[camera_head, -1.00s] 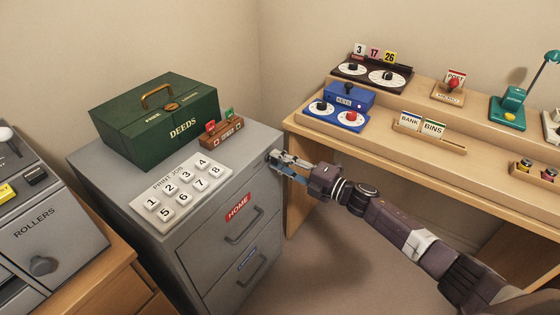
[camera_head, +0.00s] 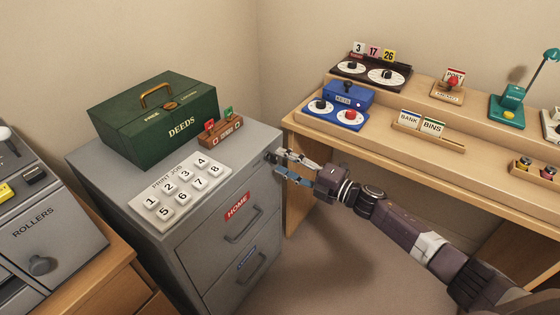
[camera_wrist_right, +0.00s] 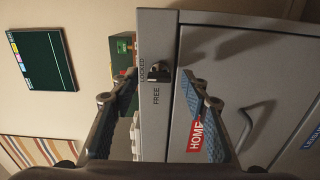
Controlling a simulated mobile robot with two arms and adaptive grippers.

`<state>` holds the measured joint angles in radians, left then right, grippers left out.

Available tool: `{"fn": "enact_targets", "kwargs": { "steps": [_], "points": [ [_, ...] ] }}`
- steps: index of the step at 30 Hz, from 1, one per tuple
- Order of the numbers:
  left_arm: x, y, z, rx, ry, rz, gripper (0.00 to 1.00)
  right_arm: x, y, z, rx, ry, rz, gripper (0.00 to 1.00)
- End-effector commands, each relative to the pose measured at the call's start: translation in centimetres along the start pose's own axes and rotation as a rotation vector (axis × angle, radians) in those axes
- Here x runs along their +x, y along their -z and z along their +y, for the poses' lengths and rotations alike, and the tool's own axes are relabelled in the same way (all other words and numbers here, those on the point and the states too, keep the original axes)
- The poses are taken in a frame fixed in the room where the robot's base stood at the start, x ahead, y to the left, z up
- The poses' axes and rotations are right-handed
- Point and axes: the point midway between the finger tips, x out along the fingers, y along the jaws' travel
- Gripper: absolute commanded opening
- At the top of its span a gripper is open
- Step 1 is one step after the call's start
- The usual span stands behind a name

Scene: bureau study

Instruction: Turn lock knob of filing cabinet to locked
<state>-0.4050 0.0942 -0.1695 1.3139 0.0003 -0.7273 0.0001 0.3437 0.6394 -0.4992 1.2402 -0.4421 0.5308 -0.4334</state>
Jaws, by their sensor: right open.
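The grey filing cabinet (camera_head: 190,222) stands at the left centre in the head view, its front facing right. Its small dark lock knob (camera_wrist_right: 159,77) sits on the front frame beside the top drawer in the wrist view, near the words LOCKED and FREE. I cannot tell which word it points to. My right gripper (camera_head: 279,162) is at the cabinet's upper right front corner. It is open, with one finger on each side of the knob in the wrist view (camera_wrist_right: 159,84). I cannot tell whether they touch the knob. My left gripper is not in view.
On the cabinet top are a green deeds box (camera_head: 155,118), a small card rack (camera_head: 220,132) and a numbered key panel (camera_head: 180,190). A wooden desk (camera_head: 300,130) with dials and signs stands close on the right. Open floor lies below my right arm.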

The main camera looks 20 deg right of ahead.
Motion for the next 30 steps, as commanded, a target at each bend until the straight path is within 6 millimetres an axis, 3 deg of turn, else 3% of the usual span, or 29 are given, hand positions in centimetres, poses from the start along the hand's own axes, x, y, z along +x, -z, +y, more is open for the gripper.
{"fn": "enact_targets", "kwargs": {
  "steps": [9, 15, 30],
  "points": [
    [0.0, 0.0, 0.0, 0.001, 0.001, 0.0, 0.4, -6.4, 0.1, -0.2, 0.002, 0.004, 0.0, 0.42],
    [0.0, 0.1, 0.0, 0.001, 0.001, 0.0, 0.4, -9.0, 0.1, -0.2, 0.002, 0.003, 0.0, 0.42],
    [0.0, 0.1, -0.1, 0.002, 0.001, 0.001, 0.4, -10.0, 0.0, -0.1, 0.001, 0.001, 0.0, 0.42]
  ]
}}
